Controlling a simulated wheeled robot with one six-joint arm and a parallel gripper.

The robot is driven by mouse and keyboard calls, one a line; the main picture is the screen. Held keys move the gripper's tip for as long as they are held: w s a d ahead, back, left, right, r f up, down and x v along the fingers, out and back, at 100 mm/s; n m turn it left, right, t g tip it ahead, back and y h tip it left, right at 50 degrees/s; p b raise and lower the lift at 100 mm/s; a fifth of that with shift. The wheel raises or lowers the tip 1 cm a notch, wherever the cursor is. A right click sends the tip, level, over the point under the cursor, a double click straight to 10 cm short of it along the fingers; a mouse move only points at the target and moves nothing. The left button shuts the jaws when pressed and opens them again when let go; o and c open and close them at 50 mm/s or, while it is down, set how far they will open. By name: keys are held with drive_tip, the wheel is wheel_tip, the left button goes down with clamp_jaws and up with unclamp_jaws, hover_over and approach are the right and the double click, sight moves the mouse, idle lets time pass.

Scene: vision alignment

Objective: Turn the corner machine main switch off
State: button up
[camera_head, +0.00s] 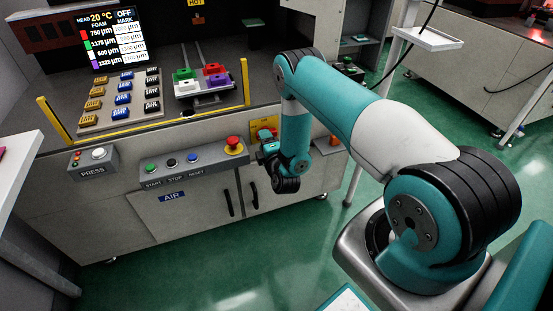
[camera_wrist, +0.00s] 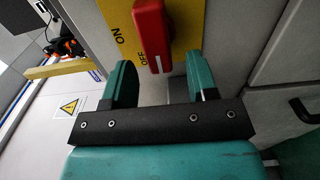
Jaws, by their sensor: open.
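The main switch is a red handle (camera_wrist: 152,30) on a yellow plate (camera_wrist: 120,15) in the wrist view. The plate also shows in the head view (camera_head: 257,127), partly behind my gripper. "ON" and "OFF" are printed to the left of the handle. The handle's white-marked end points down between my fingers, and "OFF" stands beside that end. My gripper (camera_wrist: 160,68) is open, with one teal finger on each side of the handle's lower end. I see gaps on both sides and cannot tell any contact. In the head view my gripper (camera_head: 268,139) is at the cabinet front.
A red emergency button (camera_head: 233,143) stands close to the left of my gripper, on a panel with START, STOP and RESET buttons (camera_head: 172,163). Cabinet handles (camera_head: 253,194) are below. A smaller box (camera_head: 331,142) is to the right. The green floor in front is clear.

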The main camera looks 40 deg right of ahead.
drive_tip(key=p+v, duration=0.7)
drive_tip(key=v, duration=0.1)
drive_tip(key=shift+s+r, duration=0.25)
drive_tip(key=shift+r, duration=0.2)
drive_tip(key=shift+s+a+p, duration=0.15)
drive_tip(key=shift+p, duration=0.6)
drive_tip(key=shift+f+p+v, duration=0.2)
drive_tip(key=shift+p+v, duration=1.1)
drive_tip(key=shift+p, duration=0.75)
drive_tip(key=shift+f+p+v, duration=0.2)
drive_tip(key=shift+p+v, duration=1.1)
drive_tip(key=shift+p, duration=0.7)
